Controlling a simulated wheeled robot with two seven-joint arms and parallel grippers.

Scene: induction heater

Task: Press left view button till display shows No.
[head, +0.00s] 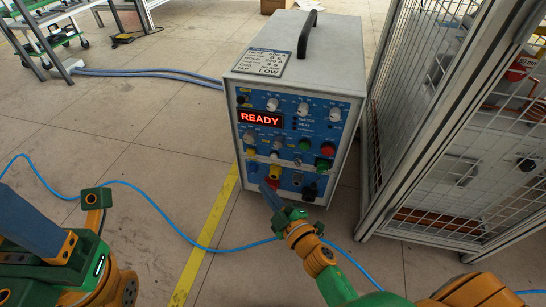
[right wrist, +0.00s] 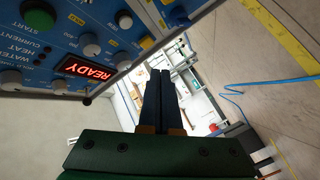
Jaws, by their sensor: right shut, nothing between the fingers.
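The induction heater (head: 295,130) is a grey box with a blue front panel. Its red display (head: 261,118) reads READY, and the same display (right wrist: 88,68) shows at the upper left in the right wrist view. I cannot tell which control is the left view button; the labels beside the display are too small. My right gripper (head: 267,188) is shut and empty, before the panel's lower left part, below the display. Its dark fingers (right wrist: 160,76) lie together in the right wrist view. Contact with the panel cannot be told. My left gripper (head: 35,220) is at the lower left, fingertips cut off.
A metal mesh cage (head: 455,110) stands close to the heater's right. A blue cable (head: 150,200) crosses the floor in front, over a yellow floor line (head: 212,230). Knobs and green and red buttons (head: 327,149) crowd the panel. The floor left of the heater is mostly clear.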

